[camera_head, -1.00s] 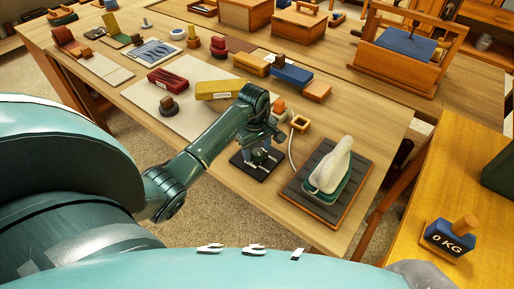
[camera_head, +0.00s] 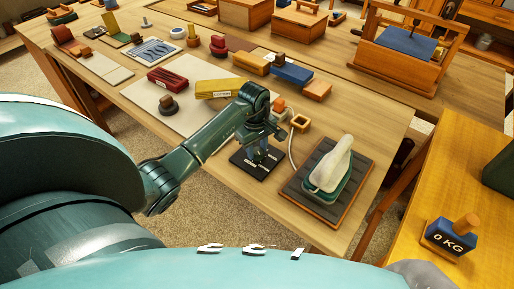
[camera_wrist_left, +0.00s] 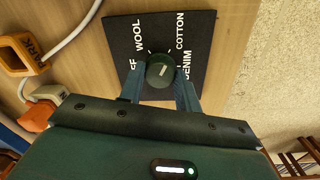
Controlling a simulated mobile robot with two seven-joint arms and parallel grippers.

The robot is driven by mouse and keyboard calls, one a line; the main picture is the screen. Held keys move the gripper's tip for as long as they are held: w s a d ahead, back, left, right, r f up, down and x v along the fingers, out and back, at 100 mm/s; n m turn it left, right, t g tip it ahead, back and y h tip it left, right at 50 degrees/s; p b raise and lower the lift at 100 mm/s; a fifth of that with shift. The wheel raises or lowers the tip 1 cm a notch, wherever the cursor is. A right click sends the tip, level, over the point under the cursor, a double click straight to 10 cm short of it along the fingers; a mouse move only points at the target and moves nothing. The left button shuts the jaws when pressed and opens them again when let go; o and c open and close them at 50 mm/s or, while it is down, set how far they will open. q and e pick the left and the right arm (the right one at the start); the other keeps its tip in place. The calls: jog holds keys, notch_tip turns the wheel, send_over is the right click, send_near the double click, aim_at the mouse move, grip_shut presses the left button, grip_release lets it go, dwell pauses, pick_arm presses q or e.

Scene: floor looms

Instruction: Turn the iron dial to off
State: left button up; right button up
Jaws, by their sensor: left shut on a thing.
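The iron dial (camera_wrist_left: 160,71) is a round dark green knob with a small pale mark. It sits on a black plate (camera_wrist_left: 196,30) lettered WOOL, COTTON and DENIM; a partly hidden word ending in FF is at the left. My left gripper (camera_wrist_left: 160,92) has a finger on either side of the dial and is shut on it. In the head view my left gripper (camera_head: 262,152) reaches down over the black plate (camera_head: 246,167) and hides most of the dial. The iron (camera_head: 332,166), pale with a green base, rests on a dark ridged stand. My right gripper is out of view.
An orange piece (camera_head: 279,105) is close to my left wrist. The iron's stand (camera_head: 308,192) is close on the right. A blue 0 KG block (camera_head: 450,238) stands on the side table.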

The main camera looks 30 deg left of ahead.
pick_arm(q)
jog(key=shift+a+n+b, duration=0.2)
jog(key=shift+n+b, duration=0.5)
jog(key=shift+b, duration=0.1)
jog(key=shift+n+b, duration=0.45)
jog(key=shift+n, duration=0.25)
jog(key=n+b, duration=0.1)
jog(key=n, duration=0.2)
jog(key=shift+d+n, duration=0.15)
jog(key=shift+n, duration=0.25)
jog(key=n, duration=0.4)
jog(key=shift+y+b, duration=0.3)
jog(key=n, duration=0.6)
jog(key=shift+d+n, duration=0.1)
jog(key=shift+n, duration=0.3)
jog(key=n, duration=0.3)
jog(key=shift+g, duration=0.3)
jog(key=shift+n, duration=1.5)
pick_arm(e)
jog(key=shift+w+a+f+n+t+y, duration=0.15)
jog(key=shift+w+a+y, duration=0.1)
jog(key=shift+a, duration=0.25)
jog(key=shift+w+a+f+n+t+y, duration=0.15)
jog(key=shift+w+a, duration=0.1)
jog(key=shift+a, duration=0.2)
